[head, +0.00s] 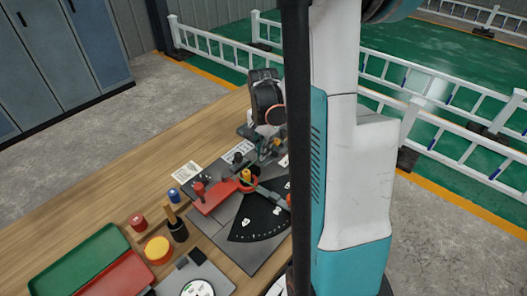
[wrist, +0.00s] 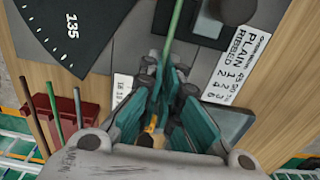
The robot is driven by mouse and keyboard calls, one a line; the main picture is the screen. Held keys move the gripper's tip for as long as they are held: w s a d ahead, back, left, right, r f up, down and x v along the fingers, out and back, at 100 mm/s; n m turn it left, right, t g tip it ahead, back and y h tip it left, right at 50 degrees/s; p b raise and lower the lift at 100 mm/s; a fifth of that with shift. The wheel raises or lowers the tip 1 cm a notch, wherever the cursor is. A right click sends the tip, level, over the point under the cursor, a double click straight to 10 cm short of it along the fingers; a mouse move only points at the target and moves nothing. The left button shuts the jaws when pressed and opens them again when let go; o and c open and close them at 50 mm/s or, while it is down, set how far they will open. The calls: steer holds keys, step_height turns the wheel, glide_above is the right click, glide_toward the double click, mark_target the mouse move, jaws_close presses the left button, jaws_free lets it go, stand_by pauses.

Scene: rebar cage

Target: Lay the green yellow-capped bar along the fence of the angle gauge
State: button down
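A thin green bar (wrist: 174,32) runs from the top of the wrist view down between the teal-and-grey fingers of my gripper (wrist: 165,75), which looks shut on it. A small yellow piece (wrist: 151,124) shows low between the fingers, probably the bar's cap. The angle gauge's black fan-shaped scale (head: 262,218) lies on the table, with a red base block (head: 214,196) and a grey arm (head: 272,194) under a yellow knob. My arm hides its right side.
A red rack (wrist: 70,118) holding several upright bars stands at left in the wrist view. A printed card (wrist: 240,50) lies at right.

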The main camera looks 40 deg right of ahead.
steer(key=shift+r+p, duration=1.85)
steer(key=shift+r, duration=1.05)
steer(key=shift+a+f, duration=0.1)
